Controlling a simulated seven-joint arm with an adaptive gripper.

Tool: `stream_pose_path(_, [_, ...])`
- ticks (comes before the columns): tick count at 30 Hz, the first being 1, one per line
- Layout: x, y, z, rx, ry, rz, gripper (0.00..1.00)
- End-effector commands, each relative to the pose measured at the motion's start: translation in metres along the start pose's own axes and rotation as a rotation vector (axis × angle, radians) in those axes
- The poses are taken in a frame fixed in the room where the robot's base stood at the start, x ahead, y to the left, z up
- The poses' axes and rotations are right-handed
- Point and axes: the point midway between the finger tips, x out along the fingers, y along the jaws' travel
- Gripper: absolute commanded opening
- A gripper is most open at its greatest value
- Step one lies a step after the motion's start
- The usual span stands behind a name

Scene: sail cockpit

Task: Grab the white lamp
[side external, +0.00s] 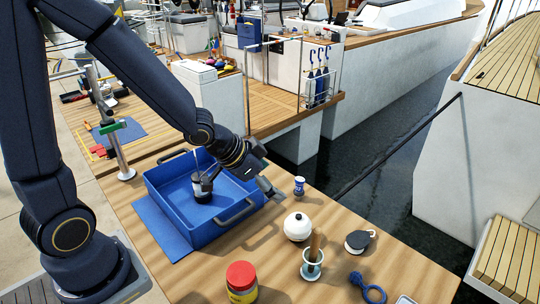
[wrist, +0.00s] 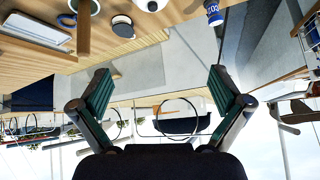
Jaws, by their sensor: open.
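A round white object with a small dark top, which looks like the white lamp (side external: 297,227), stands on the wooden table. Its white body is partly cut off at the top edge of the wrist view (wrist: 151,4). My gripper (side external: 271,190) is above the table by the right side of the blue bin, up and left of the white lamp and apart from it. In the wrist view my gripper (wrist: 161,85) has its two fingers wide apart with nothing between them.
The blue bin (side external: 168,191) holds a dark lantern-like item (side external: 202,187). A blue can (side external: 299,186), a pot with a wooden handle (side external: 312,262), a dark round item (side external: 358,242), a red-lidded jar (side external: 241,282) and a blue ring tool (side external: 367,287) stand or lie near the lamp.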

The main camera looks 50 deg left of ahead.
Motion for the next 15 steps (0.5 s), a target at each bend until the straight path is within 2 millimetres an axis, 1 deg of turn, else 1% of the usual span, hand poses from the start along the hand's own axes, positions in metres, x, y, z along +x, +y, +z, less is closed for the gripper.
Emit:
stream_pose_path(1, [0.011, 0.004, 0.013, -0.016, -0.037, 0.030, 1.00])
stream_pose_path(3, [0.021, 0.008, 0.026, -0.035, -0.073, 0.055, 1.00])
stream_pose_path(6, [0.028, 0.009, 0.036, -0.056, -0.099, 0.069, 1.00])
stream_pose_path(11, [0.042, 0.009, 0.039, -0.064, -0.104, 0.073, 1.00])
stream_pose_path(14, [0.057, 0.010, 0.042, -0.060, -0.107, 0.068, 1.00])
stream_pose_path(15, [0.067, 0.010, 0.043, -0.061, -0.108, 0.069, 1.00])
